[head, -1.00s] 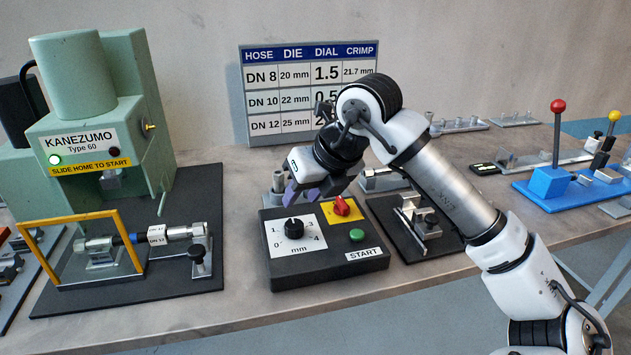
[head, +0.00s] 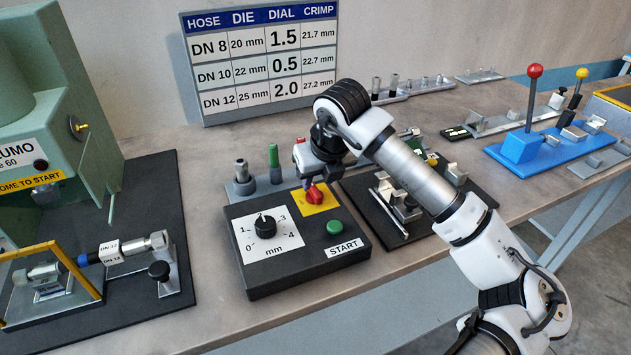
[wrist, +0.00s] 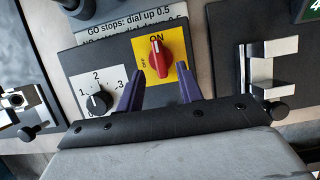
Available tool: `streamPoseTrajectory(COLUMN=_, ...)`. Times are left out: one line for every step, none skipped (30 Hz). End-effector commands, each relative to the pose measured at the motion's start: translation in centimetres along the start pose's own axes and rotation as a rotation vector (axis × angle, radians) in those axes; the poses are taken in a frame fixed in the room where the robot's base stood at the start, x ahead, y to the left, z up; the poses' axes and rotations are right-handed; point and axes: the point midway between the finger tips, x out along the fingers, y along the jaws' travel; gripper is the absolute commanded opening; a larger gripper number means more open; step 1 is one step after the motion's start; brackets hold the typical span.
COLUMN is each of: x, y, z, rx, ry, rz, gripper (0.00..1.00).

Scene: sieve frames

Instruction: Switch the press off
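The control box (head: 300,275) stands on the bench with a red rotary switch (head: 315,194) on a yellow plate. In the wrist view the red switch (wrist: 160,62) has its white mark toward ON, with OFF to its left. My gripper (head: 310,184) is just above the switch in the head view. In the wrist view my gripper (wrist: 158,86) is open, its purple fingers apart on either side of the switch's line, with nothing between them. I cannot tell whether they touch it. The green press (head: 45,105) is partly cut off at the left.
The box also has a black dial (head: 263,226) and a green start button (head: 335,227). A holder with upright pins (head: 241,172) stands behind it. A black fixture plate (head: 440,215) lies close at its right. A blue lever base (head: 520,150) is farther right.

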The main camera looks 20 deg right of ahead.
Motion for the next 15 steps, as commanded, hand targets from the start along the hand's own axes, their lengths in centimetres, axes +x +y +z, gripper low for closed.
streamPoseTrajectory(x=0.8, y=0.0, z=0.1, rx=0.001, ry=0.002, rz=0.004, gripper=0.36)
streamPoseTrajectory(x=1.3, y=0.1, z=0.0, rx=0.001, ry=0.002, rz=0.004, gripper=0.36)
streamPoseTrajectory(x=2.0, y=0.1, z=0.0, rx=0.001, ry=0.001, rz=0.003, gripper=0.36)
streamPoseTrajectory(x=2.4, y=0.1, z=0.1, rx=0.001, ry=0.001, rz=0.003, gripper=0.36)
streamPoseTrajectory(x=2.8, y=0.0, z=0.1, rx=0.002, ry=0.001, rz=0.003, gripper=0.36)
streamPoseTrajectory(x=3.3, y=0.0, z=0.1, rx=0.002, ry=0.000, rz=0.003, gripper=0.36)
streamPoseTrajectory(x=3.6, y=0.0, z=0.1, rx=0.001, ry=0.000, rz=0.002, gripper=0.36)
streamPoseTrajectory(x=3.8, y=0.0, z=0.0, rx=0.001, ry=0.001, rz=0.002, gripper=0.36)
streamPoseTrajectory(x=4.1, y=0.0, z=0.0, rx=0.000, ry=0.001, rz=0.001, gripper=0.36)
streamPoseTrajectory(x=4.3, y=0.0, z=0.0, rx=0.000, ry=0.000, rz=0.001, gripper=0.36)
streamPoseTrajectory(x=4.5, y=0.0, z=0.0, rx=0.000, ry=0.000, rz=0.001, gripper=0.36)
streamPoseTrajectory(x=4.6, y=0.0, z=0.0, rx=0.000, ry=-0.001, rz=0.001, gripper=0.36)
streamPoseTrajectory(x=4.6, y=0.0, z=0.0, rx=0.000, ry=-0.001, rz=0.001, gripper=0.36)
streamPoseTrajectory(x=4.7, y=0.0, z=0.0, rx=0.000, ry=-0.001, rz=0.001, gripper=0.36)
streamPoseTrajectory(x=4.7, y=0.0, z=0.0, rx=-0.001, ry=-0.001, rz=0.001, gripper=0.36)
